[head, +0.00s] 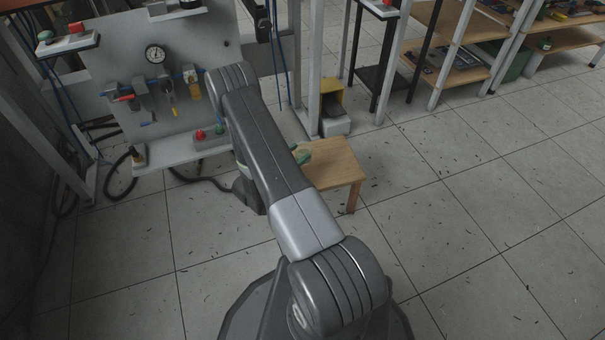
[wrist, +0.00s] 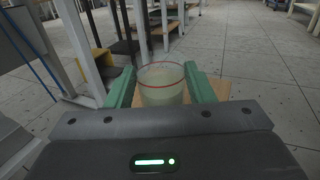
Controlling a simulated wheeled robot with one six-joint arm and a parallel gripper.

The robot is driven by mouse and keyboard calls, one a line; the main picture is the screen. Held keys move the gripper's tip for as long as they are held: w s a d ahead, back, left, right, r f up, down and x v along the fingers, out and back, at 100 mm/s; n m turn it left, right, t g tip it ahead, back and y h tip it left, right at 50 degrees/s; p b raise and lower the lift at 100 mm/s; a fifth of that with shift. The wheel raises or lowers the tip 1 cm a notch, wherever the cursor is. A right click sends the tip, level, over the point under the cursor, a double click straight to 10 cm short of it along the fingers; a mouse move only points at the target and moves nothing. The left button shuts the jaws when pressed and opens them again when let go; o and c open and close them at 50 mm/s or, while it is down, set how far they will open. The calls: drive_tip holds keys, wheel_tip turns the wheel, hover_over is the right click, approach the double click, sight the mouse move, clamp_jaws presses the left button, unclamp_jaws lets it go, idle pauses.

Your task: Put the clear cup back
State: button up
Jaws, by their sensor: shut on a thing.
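The clear cup (wrist: 161,91) has a red ring near its rim and looks upright in the wrist view. My gripper (wrist: 162,78) is shut on it, with one green finger on each side of the cup. The cup's lower part is hidden behind the gripper body. In the head view my arm hides most of the gripper, and only a bit of green (head: 303,155) shows beside the arm over the small wooden table (head: 338,172). I cannot tell whether the cup touches the tabletop.
A grey panel (head: 118,62) with a gauge (head: 155,54) and pneumatic parts stands at the left, with a ledge (head: 170,152) below. A yellow and grey box (head: 333,112) stands behind the table. Wooden shelves (head: 440,70) are at the back right. The tiled floor at right is open.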

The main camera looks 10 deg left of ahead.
wheel_tip(320, 180, down, 8)
drive_tip(key=shift+b, duration=1.2)
drive_tip(key=shift+f, duration=0.1)
drive_tip(key=shift+f, duration=0.15)
drive_tip(key=o, duration=1.1)
drive_tip(key=shift+r, duration=0.25)
drive_tip(key=shift+s+a, duration=0.15)
drive_tip(key=shift+s, duration=0.15)
drive_tip(key=p+v, duration=0.2)
drive_tip(key=v, duration=0.9)
drive_tip(key=shift+s+a+f, duration=0.1)
drive_tip(key=shift+s+a, duration=0.05)
